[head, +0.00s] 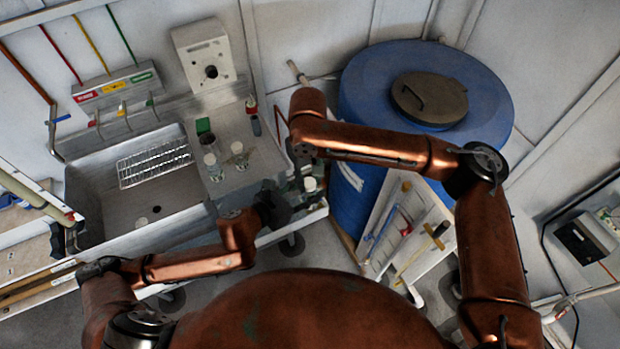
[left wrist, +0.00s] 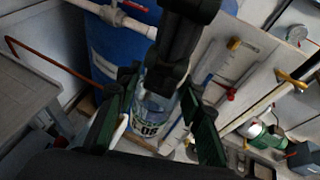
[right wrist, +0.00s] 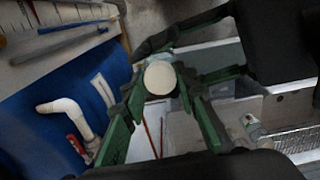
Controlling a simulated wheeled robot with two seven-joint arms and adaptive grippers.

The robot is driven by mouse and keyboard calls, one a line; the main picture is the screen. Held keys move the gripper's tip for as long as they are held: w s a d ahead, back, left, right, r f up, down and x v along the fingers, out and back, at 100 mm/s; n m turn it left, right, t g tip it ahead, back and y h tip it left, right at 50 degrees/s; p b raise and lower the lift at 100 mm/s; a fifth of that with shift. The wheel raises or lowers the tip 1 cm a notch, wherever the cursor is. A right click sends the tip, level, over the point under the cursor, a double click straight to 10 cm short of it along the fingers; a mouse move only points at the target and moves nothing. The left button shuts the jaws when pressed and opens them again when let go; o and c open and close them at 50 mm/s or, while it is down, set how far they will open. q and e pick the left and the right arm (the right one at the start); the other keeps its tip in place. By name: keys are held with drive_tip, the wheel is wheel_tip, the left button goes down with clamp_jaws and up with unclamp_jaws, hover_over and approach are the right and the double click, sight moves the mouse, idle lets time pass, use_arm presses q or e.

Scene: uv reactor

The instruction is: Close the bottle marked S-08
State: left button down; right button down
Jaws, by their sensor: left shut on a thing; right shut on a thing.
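The bottle marked S-08 (left wrist: 152,118) is clear with a pale label; "-08" is readable in the left wrist view. My left gripper (head: 290,196) is shut on its body; its green-padded fingers (left wrist: 160,120) lie on both sides of the label. A round white cap (right wrist: 160,78) sits between the fingertips of my right gripper (right wrist: 160,88), at the bottle's top. The cap also shows in the head view (head: 310,184). My right gripper is shut on the cap from above. Whether the cap is seated on the neck is hidden by the fingers.
A sink (head: 125,210) with a wire rack (head: 155,164) is at the left. Glassware (head: 240,157) stands on the counter beside it. A blue barrel (head: 362,82) with a dark lid stands behind my right arm. A tool board (head: 400,235) leans at its front.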

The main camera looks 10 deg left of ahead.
drive_tip(key=c, duration=1.5)
unclamp_jaws()
drive_tip(key=shift+c, duration=0.2)
drive_tip(key=shift+r, duration=0.15)
drive_tip(key=shift+r, duration=2.15)
drive_tip(key=shift+c, duration=0.2)
drive_tip(key=n, duration=0.2)
drive_tip(key=r+n, duration=0.1)
drive_tip(key=n, duration=0.2)
drive_tip(key=shift+w, duration=0.1)
drive_tip(key=n, duration=0.2)
drive_tip(key=r+n, duration=0.1)
drive_tip(key=n, duration=0.4)
drive_tip(key=shift+r+n, duration=0.3)
drive_tip(key=shift+n, duration=0.1)
drive_tip(key=n, duration=0.2)
drive_tip(key=r+n, duration=0.1)
drive_tip(key=n, duration=0.1)
drive_tip(key=shift+n, duration=0.3)
